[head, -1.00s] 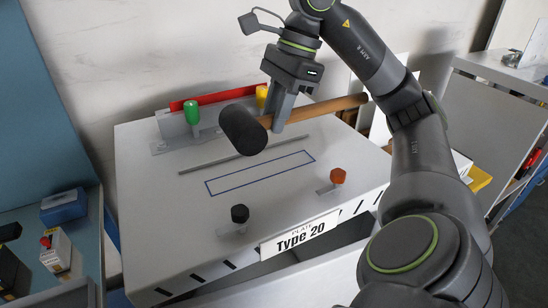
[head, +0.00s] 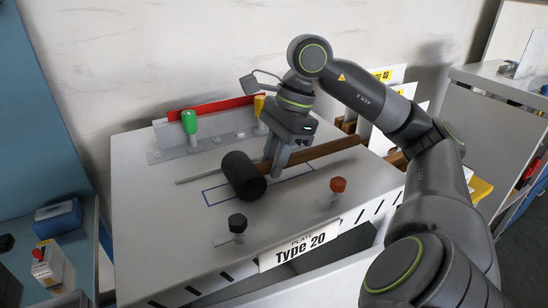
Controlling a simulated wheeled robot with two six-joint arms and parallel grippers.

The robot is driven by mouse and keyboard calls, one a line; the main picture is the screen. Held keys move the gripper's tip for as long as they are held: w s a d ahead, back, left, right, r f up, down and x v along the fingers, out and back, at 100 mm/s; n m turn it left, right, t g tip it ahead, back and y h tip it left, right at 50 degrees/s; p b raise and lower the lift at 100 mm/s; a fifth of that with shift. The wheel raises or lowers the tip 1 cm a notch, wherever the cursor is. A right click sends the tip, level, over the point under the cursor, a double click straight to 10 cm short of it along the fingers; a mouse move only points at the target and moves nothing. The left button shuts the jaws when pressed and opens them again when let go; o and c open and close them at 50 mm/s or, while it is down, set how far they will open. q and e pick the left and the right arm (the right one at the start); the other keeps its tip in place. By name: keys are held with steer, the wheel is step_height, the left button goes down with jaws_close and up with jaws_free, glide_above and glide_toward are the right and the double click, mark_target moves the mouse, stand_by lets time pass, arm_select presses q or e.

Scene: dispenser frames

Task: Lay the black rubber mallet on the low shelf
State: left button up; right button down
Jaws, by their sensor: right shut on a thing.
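The black rubber mallet (head: 243,176) has a black head and a brown wooden handle that runs up to the right. My right gripper (head: 276,172) is shut on the handle close to the head. The mallet is over the white top (head: 150,220) of the unit labelled Type 20, with its head over the blue outlined rectangle (head: 212,200). I cannot tell whether the head touches the surface. The gripper hides part of the handle and of the outline. My left gripper is not in view.
Behind the mallet stand a green-capped handle (head: 189,122), a yellow one (head: 259,105) and a red bar (head: 215,107). A black knob (head: 237,223) and an orange knob (head: 338,185) stand in front. Boxes sit at the far left.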

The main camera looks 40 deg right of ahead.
steer(key=shift+f, duration=0.1)
steer(key=c, duration=1.2)
jaws_free()
